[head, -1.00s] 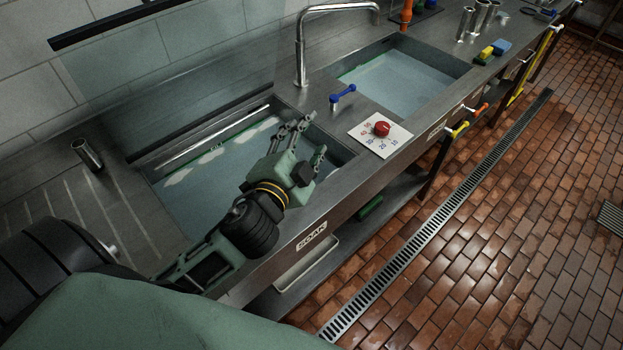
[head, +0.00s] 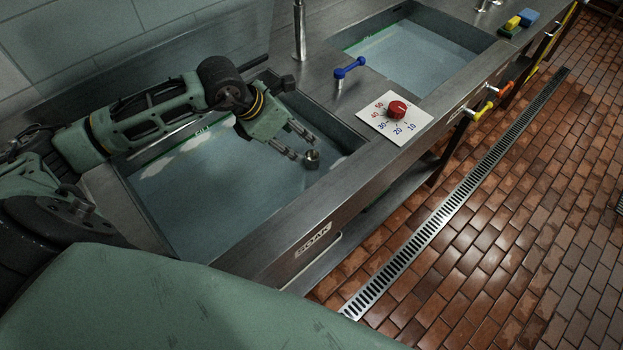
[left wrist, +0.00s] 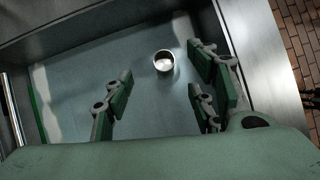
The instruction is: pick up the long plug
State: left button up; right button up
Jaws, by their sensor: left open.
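The long plug (head: 312,158) appears to be the upright metal tube whose round top shows in the soak sink (head: 275,210), near its right end. Its lower part is hard to make out. In the left wrist view the long plug (left wrist: 163,62) shows as a round, pale-topped end between and a little beyond the fingers. My left gripper (head: 302,143) is open and empty, over the sink, with its fingertips close to the plug's top. The left gripper (left wrist: 158,72) also shows in the wrist view with fingers spread. I cannot tell whether it touches the plug. My right gripper is not in view.
The tap (head: 299,30) rises behind the sink. A blue lever (head: 350,68) and a red dial (head: 397,108) on a numbered plate sit on the counter to the right. A second sink (head: 420,55) lies beyond. The sink's front rim (head: 290,235) is close to the gripper.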

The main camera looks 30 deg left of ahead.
pick_arm(q)
jog(key=b, duration=0.9)
send_near(312, 171)
jog(key=f, duration=0.1)
jog(key=w+f, duration=0.1)
jog(key=f, duration=0.1)
jog(key=w+f, duration=0.1)
jog(key=f, duration=0.1)
jog(key=shift+a, duration=0.3)
jog(key=shift+w+f, duration=0.1)
jog(key=shift+f, duration=0.15)
jog(key=shift+w+d+f, duration=0.25)
jog(key=shift+d+f, duration=0.05)
jog(key=shift+f, duration=0.05)
jog(key=p+x, duration=0.1)
jog(key=x, duration=0.5)
jog(key=shift+w+d+p, duration=0.1)
jog(key=shift+w+p, duration=0.25)
jog(key=shift+w, duration=0.1)
jog(key=c, duration=0.8)
grip_shut()
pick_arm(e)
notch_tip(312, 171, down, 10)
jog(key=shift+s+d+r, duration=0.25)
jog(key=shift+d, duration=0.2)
